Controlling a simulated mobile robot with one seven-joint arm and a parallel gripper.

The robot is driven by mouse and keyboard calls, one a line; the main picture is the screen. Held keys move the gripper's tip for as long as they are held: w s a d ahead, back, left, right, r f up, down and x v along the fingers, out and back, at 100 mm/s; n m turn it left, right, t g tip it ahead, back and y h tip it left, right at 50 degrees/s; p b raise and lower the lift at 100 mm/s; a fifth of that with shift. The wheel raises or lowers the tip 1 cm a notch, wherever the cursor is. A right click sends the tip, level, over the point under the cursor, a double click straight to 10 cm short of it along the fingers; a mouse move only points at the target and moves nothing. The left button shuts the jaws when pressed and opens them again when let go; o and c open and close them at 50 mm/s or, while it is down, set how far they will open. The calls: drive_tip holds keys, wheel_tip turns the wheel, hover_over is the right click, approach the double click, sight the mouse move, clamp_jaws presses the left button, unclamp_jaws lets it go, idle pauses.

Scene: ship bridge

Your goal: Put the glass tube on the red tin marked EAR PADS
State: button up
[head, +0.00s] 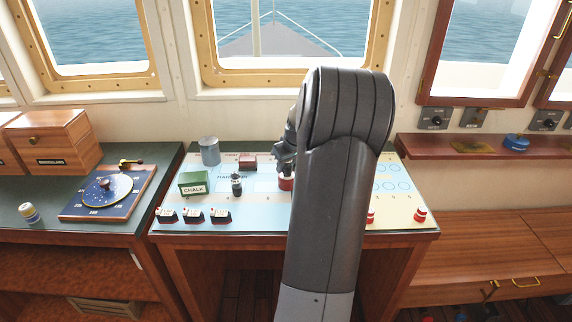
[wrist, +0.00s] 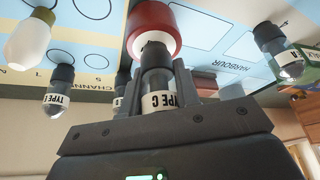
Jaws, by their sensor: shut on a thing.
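My gripper (wrist: 157,88) is shut on a glass tube (wrist: 161,101) with a dark end and a white label that seems to read TYPE C or G. In the wrist view the tube's dark end is at the face of a round red tin (wrist: 151,28) with a pale band. I cannot tell whether they touch. In the head view the red tin (head: 286,184) stands on the console just left of my arm, partly hidden; its lettering is not readable. The held tube is hidden there by my arm.
Near the tin are a dark-capped tube (head: 236,184), a green CHALK tin (head: 194,183), a grey cylinder (head: 209,151) and a dark red box (head: 248,163). The wrist view shows another labelled tube (wrist: 60,88) and a white bulb (wrist: 28,42).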

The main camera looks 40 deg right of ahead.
drive_tip(key=shift+f, duration=0.15)
drive_tip(key=o, duration=1)
drive_tip(key=shift+c, duration=0.2)
